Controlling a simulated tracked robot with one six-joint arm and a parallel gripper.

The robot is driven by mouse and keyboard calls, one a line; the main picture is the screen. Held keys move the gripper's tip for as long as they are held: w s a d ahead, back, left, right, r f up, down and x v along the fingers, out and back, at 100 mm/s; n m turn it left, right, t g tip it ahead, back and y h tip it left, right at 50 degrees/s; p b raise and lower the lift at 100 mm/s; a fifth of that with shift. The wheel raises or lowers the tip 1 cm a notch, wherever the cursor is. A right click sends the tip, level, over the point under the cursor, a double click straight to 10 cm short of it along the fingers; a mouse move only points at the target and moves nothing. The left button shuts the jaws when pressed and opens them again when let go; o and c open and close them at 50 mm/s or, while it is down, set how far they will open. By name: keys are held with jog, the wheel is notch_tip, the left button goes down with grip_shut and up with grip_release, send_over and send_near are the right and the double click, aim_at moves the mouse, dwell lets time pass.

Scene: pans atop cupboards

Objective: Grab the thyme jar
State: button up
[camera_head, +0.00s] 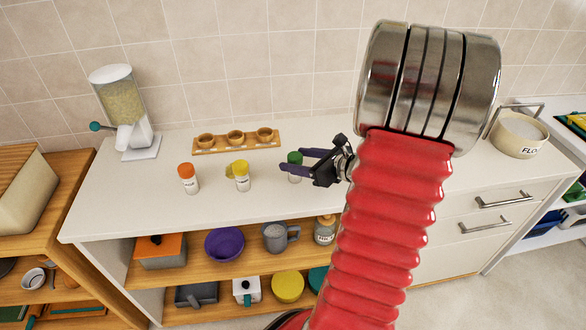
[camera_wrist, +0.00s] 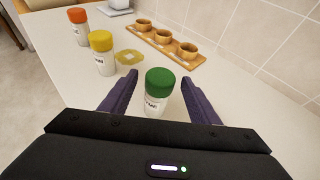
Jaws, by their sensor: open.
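The jar with a green lid (camera_head: 295,158) stands upright on the white counter, partly hidden by my gripper's fingers in the head view. In the wrist view the green-lidded jar (camera_wrist: 158,92) stands between my fingers, its label only partly legible. My gripper (camera_head: 294,163) is open with its purple fingers on either side of the jar. In the wrist view, gaps show between the jar and both fingers of my gripper (camera_wrist: 157,85).
A yellow-lidded jar (camera_head: 241,176) and an orange-lidded jar (camera_head: 189,178) stand to the left. A yellow lid-like piece (camera_wrist: 129,57) lies near the yellow-lidded jar. A wooden tray (camera_head: 219,145) with three cups is behind. A dispenser (camera_head: 125,110) stands far left.

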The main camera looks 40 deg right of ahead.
dwell(0.3)
jog(key=shift+x, duration=2.65)
jog(key=shift+r, duration=0.15)
jog(key=c, duration=1.2)
notch_tip(320, 180, up, 10)
